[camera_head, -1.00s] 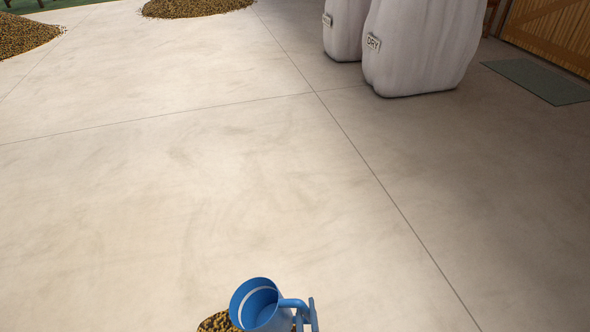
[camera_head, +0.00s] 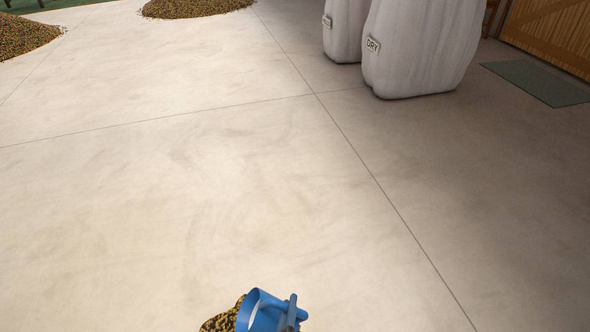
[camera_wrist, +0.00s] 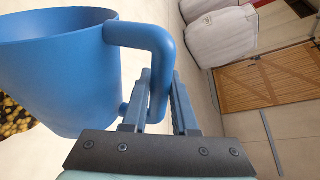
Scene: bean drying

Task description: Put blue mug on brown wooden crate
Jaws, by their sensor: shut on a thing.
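The blue mug (camera_head: 258,312) is at the bottom edge of the head view, tilted, with part of its inside showing. In the wrist view the mug (camera_wrist: 60,75) fills the left side, with its handle toward the fingers. My gripper (camera_wrist: 160,100) is shut on the mug's handle; in the head view the gripper (camera_head: 291,312) shows at the right of the mug. I do not see the brown wooden crate in either view.
A bean pile (camera_head: 222,321) lies beside and behind the mug at the bottom edge. Two white sacks (camera_head: 420,50) stand at the back right, near a green mat (camera_head: 537,82) and a wooden door (camera_head: 550,35). Other bean piles (camera_head: 195,7) lie far left. The middle floor is clear.

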